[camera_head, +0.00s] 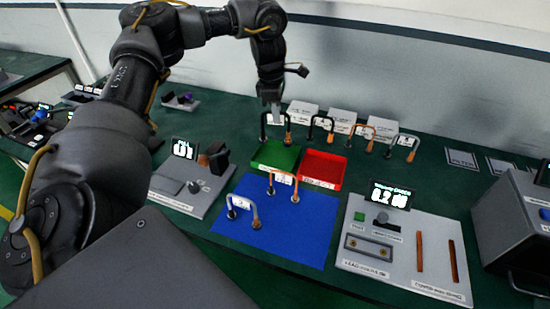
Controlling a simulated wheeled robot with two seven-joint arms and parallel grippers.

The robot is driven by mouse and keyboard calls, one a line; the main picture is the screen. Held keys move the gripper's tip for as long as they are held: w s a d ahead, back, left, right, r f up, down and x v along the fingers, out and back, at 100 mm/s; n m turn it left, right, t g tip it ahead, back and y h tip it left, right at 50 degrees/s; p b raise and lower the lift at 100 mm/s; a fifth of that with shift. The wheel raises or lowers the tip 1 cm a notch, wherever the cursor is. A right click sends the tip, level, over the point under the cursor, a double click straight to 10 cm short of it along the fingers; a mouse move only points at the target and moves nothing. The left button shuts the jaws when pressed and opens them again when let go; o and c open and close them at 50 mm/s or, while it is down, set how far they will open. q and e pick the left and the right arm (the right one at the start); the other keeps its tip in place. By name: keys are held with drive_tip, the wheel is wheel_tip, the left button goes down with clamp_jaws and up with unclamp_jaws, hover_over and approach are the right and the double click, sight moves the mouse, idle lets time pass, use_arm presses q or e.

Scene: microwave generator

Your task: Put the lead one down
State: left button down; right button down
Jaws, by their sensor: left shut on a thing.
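My left gripper (275,108) is shut on a U-shaped lead (288,132) with a white label, one dark leg and one copper-coloured leg. The held lead is upright at the back edge of the green tray (272,158). I cannot tell whether its feet touch anything. Similar leads stand in a row to its right: a dark and copper one (331,129), a copper one (371,138) and a grey one (413,147). On the blue mat (290,230) are a copper lead (295,190) and a grey lead (256,217). My right gripper is not in view.
A red tray (322,170) sits right of the green one. White labelled blocks (342,116) stand behind the row. A grey panel with a display (390,195) is at right, another device (184,150) at left, and a grey box (510,230) at far right.

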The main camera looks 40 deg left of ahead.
use_arm(q)
wheel_tip(320, 180, down, 10)
drive_tip(key=a+m, duration=0.1)
drive_tip(key=m, duration=0.1)
drive_tip(key=shift+a+f+p, duration=0.25)
drive_tip(key=shift+p, duration=0.05)
idle(0.5)
drive_tip(key=shift+d+f, duration=0.1)
drive_tip(key=shift+f, duration=0.05)
drive_tip(key=c, duration=1.5)
unclamp_jaws()
drive_tip(key=r, duration=0.4)
drive_tip(key=a+r, duration=0.1)
drive_tip(key=r, duration=0.7)
drive_tip(key=shift+s+a+r, duration=0.1)
drive_tip(key=shift+s+a, duration=0.15)
drive_tip(key=shift+s, duration=0.05)
